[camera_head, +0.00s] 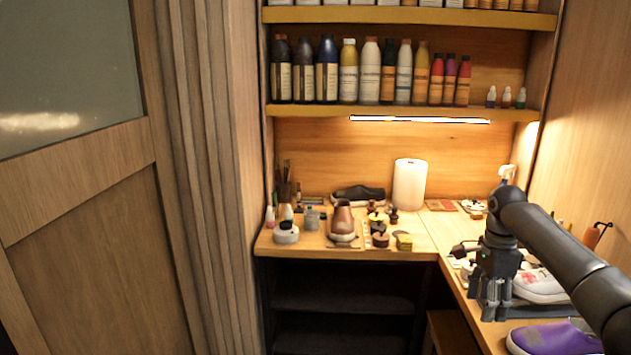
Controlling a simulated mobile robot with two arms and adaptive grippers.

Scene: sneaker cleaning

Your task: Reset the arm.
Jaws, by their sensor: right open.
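My right arm (560,240) comes in from the right, bent at the elbow. Its dark right gripper (492,308) hangs down over the side counter with its fingers apart, and I see nothing between them. A white shoe (540,285) lies just right of the gripper, partly behind the arm and gripper. A purple shoe (548,338) lies nearer, at the lower right, partly hidden by the arm. I cannot tell whether the gripper touches the counter. My left gripper is not in view.
Shelves (400,112) above hold several bottles (327,70). A wooden panel door (85,240) fills the left. Dark open shelves (340,300) lie below the counter.

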